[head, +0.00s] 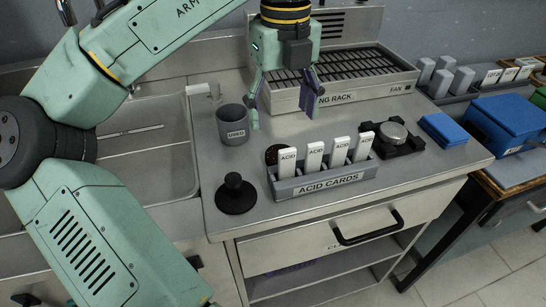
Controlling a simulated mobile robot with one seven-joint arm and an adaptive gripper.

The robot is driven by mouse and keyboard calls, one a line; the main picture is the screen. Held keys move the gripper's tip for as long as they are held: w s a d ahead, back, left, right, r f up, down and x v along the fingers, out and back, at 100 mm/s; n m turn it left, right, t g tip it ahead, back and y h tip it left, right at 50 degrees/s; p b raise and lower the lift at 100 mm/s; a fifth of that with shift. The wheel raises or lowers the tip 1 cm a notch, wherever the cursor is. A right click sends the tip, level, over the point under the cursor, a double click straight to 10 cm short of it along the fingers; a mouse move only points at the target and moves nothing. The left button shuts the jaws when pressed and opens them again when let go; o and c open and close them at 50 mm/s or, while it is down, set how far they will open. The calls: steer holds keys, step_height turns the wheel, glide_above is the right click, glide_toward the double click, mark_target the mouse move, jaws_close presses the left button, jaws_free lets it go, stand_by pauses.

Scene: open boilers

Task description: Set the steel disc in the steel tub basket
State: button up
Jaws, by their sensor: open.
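A round, flat-topped silvery piece that looks like the steel disc (393,131) sits in a black holder on the right half of the steel worktop. My gripper (285,112) hangs above the worktop, left of this piece and behind the acid cards. Its fingers are spread apart and nothing shows between them. A steel tub (150,115) is sunk into the counter at the left, partly hidden by my arm. I cannot make out a separate basket in it.
A grey rack of white acid cards (320,182) stands at the front. A grey "USED" cup (232,124), a black knobbed piece (235,194), a slatted rack (340,75) and blue pads (441,130) stand around it. Bare worktop lies beside the cup.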

step_height(320, 180, down, 9)
steer(key=shift+r, duration=0.1)
stand_by(0.4)
steer(key=shift+c, duration=0.3)
steer(key=c, duration=1.4)
steer(key=shift+r, duration=0.1)
